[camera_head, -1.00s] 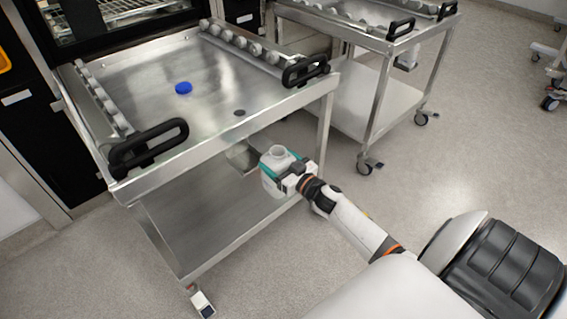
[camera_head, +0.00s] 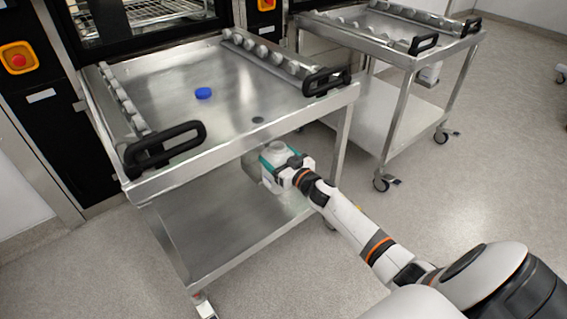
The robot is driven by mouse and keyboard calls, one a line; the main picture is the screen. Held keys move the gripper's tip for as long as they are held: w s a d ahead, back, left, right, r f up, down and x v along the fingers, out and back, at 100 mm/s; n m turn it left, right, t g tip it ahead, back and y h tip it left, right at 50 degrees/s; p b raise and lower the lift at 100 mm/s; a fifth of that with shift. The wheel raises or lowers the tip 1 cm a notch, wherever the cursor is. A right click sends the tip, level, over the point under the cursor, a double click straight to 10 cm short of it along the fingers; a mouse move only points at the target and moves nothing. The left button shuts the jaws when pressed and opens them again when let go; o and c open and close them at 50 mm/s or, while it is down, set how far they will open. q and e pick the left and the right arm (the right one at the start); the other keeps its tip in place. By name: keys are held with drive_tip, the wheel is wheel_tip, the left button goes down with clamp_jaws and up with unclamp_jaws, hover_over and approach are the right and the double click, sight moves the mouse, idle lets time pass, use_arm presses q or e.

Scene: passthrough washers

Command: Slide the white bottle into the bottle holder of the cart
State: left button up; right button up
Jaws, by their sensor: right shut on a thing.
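A white bottle (camera_head: 279,155) with a teal band is upright and open at its top, below the front edge of the near steel cart (camera_head: 200,171). My right gripper (camera_head: 288,171) is shut on the bottle from the right. The bottle holder (camera_head: 252,164) looks like a grey metal piece under the cart's top, just left of the bottle. The bottle partly overlaps it in the picture, and I cannot tell whether the bottle is inside it. A blue cap (camera_head: 203,93) lies on the cart's top. My left gripper is not in view.
A second cart (camera_head: 395,120) stands at the right.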

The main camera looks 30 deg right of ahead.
drive_tip(key=w, duration=0.2)
drive_tip(key=shift+w+a+b, duration=0.1)
drive_tip(key=shift+w+b, duration=0.25)
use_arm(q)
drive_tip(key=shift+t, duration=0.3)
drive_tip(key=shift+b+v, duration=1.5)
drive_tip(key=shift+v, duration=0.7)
use_arm(e)
drive_tip(key=w, duration=0.7)
drive_tip(key=shift+a, duration=0.25)
use_arm(q)
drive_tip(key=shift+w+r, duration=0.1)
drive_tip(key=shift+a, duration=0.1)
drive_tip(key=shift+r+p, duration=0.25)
drive_tip(key=shift+p, duration=0.15)
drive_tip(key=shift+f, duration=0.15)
use_arm(e)
drive_tip(key=shift+f, duration=0.2)
